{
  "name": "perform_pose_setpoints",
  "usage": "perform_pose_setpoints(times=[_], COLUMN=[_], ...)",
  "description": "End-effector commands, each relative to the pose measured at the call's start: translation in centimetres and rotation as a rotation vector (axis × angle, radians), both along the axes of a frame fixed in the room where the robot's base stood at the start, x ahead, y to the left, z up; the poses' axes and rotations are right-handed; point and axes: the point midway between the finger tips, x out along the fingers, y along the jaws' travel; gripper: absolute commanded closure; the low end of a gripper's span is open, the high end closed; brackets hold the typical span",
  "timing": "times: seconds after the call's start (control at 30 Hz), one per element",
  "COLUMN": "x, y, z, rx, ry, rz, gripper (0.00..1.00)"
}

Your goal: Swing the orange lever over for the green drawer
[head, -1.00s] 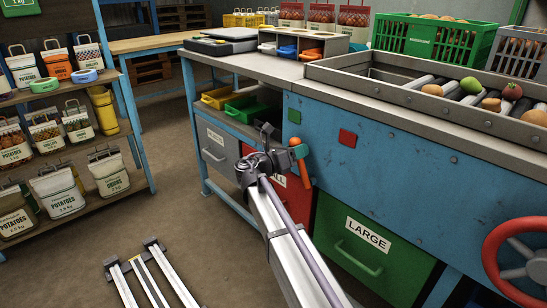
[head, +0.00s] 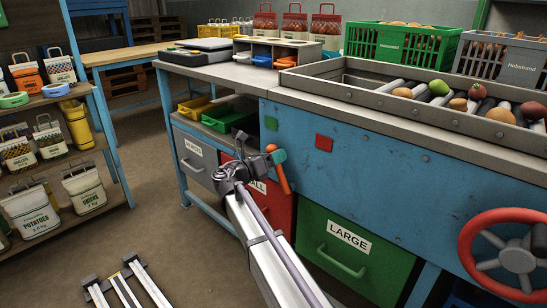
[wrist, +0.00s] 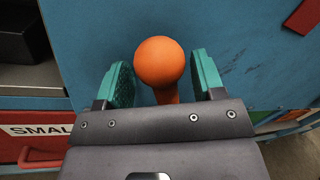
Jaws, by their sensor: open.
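The orange lever (head: 284,180) stands at the front of the blue bench, with its round knob (wrist: 159,62) large in the wrist view. My gripper (head: 274,154) is at the knob. In the wrist view its two teal finger pads stand on either side of the knob, with a visible gap on each side. The lever's stem is mostly hidden behind my gripper's body. The green drawer (head: 338,270), labelled LARGE, is shut at the lower right of the lever. A red drawer (head: 283,217) is partly hidden behind my arm.
A green square (head: 271,123) and a red square (head: 324,143) sit on the blue panel (head: 390,170). A red handwheel (head: 474,255) stands at the right. A grey drawer (head: 195,160) is at the left. Open floor lies between the bench and the sack shelf (head: 95,155).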

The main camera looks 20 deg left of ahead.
Motion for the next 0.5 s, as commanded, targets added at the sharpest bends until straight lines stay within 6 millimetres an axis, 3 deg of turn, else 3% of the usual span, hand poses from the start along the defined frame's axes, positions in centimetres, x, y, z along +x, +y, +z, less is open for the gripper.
perform_pose_setpoints(times=[0.23,0.5], x=[-1.1,-6.6], y=[0.6,4.1], z=[-0.2,-0.9], rx=[0.002,0.001], ry=[0.001,0.0], rz=[0.001,0.002], gripper=[0.38,0.38])
